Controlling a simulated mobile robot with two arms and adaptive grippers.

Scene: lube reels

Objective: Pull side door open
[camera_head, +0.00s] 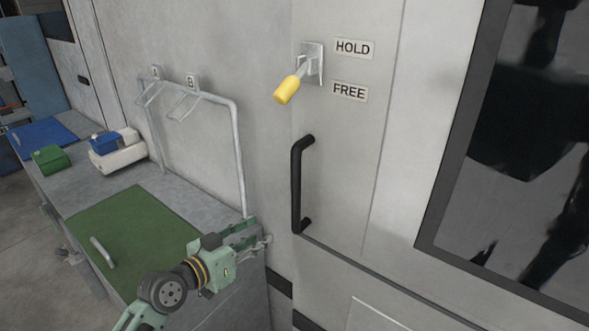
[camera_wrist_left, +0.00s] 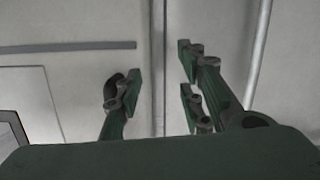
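The side door (camera_head: 340,200) is a pale grey panel that looks flush with the wall around it. Its black vertical handle (camera_head: 301,185) is at the panel's left edge. Above it, a metal lever with a yellow grip (camera_head: 287,90) sticks out beside the HOLD (camera_head: 353,48) and FREE (camera_head: 349,91) labels. My left gripper (camera_head: 262,240) is lower left of the handle and apart from it. In the left wrist view, its green fingers (camera_wrist_left: 158,90) are spread with nothing between them, facing a vertical seam. The handle cannot be made out there. My right gripper is not in view.
A bent metal rack (camera_head: 240,150) with A and B hooks stands left of the door, close to my left gripper. A bench with a green mat (camera_head: 125,240), blue mat (camera_head: 45,135) and small boxes (camera_head: 118,152) fills the left. A dark window (camera_head: 525,150) is at right.

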